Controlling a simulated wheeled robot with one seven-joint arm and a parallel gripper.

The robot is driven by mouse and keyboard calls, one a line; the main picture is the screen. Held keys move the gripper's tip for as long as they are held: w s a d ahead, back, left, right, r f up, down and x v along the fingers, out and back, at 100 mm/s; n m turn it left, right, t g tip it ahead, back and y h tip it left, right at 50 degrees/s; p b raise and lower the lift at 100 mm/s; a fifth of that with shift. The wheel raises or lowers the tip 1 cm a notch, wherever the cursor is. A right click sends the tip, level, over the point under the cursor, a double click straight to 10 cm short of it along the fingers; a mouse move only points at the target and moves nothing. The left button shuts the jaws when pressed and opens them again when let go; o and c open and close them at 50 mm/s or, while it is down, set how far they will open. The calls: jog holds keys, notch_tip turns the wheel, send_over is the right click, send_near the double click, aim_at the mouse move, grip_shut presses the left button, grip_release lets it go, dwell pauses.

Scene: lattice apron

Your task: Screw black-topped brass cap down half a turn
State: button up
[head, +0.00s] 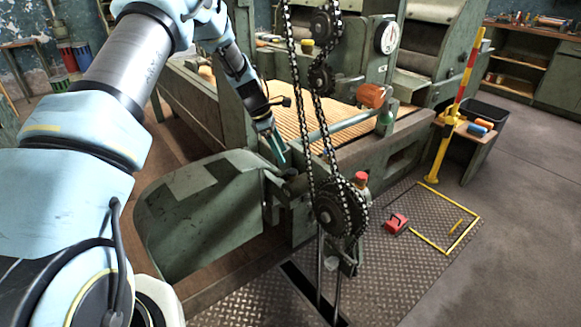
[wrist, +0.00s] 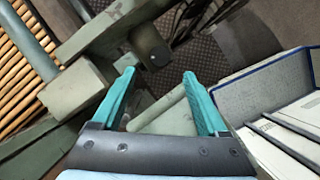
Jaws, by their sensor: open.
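My gripper (head: 279,158) is at the near side of the green machine, just above its frame and left of the hanging chain. In the wrist view my gripper (wrist: 159,76) shows two teal fingers spread apart with nothing held between them. A dark green round bar end (wrist: 150,46) lies just beyond the fingertips, apart from them as far as I can tell. I cannot make out a black-topped brass cap in either view. A red-topped part (head: 361,178) stands on the machine beside the chain wheel.
A chain (head: 297,90) hangs close to the right of my gripper, running to a large sprocket (head: 338,208). A green guard plate (head: 205,215) stands in front. A red padlock-like object (head: 396,223) lies on the floor plate near a yellow post (head: 442,150).

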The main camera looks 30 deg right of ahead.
aim_at(291, 171)
jog(key=p+x, duration=0.1)
jog(key=x, duration=0.7)
jog(key=shift+p, duration=0.3)
grip_shut()
